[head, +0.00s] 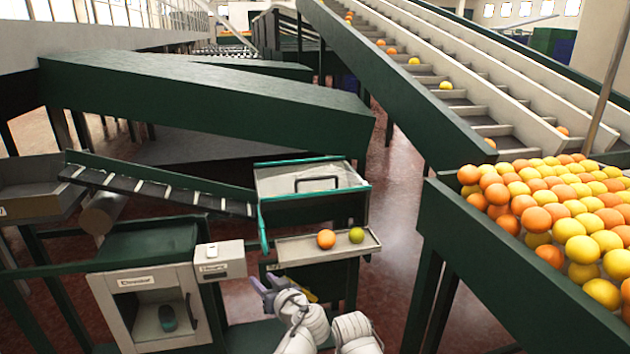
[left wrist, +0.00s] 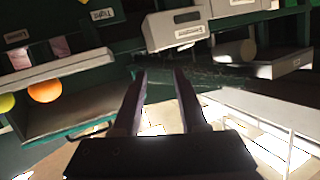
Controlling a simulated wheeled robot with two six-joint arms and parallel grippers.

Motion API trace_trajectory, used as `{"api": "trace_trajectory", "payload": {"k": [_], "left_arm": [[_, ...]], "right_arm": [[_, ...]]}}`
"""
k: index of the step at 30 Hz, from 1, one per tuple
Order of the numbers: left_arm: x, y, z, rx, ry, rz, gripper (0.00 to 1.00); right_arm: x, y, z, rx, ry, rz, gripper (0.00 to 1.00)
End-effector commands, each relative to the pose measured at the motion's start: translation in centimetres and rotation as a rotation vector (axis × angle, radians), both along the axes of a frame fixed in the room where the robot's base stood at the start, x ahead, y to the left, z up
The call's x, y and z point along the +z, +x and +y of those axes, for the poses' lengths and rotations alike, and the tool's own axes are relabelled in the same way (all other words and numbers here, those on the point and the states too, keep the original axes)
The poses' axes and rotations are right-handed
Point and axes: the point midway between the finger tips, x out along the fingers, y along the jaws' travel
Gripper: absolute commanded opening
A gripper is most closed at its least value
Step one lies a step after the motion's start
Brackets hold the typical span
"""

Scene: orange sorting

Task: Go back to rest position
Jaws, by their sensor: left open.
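My left gripper (head: 268,288) is open and empty at the lower middle of the head view, in front of and below a narrow tray (head: 300,252). In the left wrist view its two dark fingers (left wrist: 160,105) stand apart with nothing between them. An orange (head: 325,239) and a green fruit (head: 356,235) lie side by side on the tray, apart from the gripper. The orange (left wrist: 45,92) and part of the green fruit (left wrist: 6,103) also show at the left of the wrist view. My right gripper does not show.
A labelled cabinet (head: 120,283) with an open front and a small labelled box (head: 220,262) stand left of the tray. A drawer-like bin with a handle (head: 290,180) is behind it. A green-sided bin full of oranges and yellow fruit (head: 480,250) fills the right, below a sloped conveyor (head: 420,90).

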Motion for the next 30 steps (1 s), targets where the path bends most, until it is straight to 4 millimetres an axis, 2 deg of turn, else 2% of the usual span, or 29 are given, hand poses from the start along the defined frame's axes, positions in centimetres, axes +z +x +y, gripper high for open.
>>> {"api": "trace_trajectory", "payload": {"k": [1, 3, 7, 12, 15, 19, 30], "left_arm": [[1.3, -1.3, 0.2, 0.018, -0.014, 0.121, 0.42], [0.2, -3.4, -0.1, 0.018, -0.036, 0.32, 0.42], [-1.3, -7.9, -2.3, -0.077, -0.093, 0.694, 0.42], [-1.6, -13.6, -6.5, -0.319, -0.175, 1.081, 0.42], [-1.3, -16.1, -8.6, -0.459, -0.212, 1.22, 0.42], [-0.9, -17.9, -10.2, -0.578, -0.24, 1.314, 0.42], [-1.0, -18.5, -10.7, -0.619, -0.247, 1.341, 0.42]], "right_arm": [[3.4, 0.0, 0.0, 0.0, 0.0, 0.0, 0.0], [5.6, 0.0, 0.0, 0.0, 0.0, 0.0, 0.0], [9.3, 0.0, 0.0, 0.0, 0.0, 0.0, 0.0], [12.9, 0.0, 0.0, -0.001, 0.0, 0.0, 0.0], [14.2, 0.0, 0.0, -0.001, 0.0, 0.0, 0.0], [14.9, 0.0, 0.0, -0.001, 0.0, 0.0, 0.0], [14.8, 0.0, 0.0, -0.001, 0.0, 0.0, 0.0]]}}
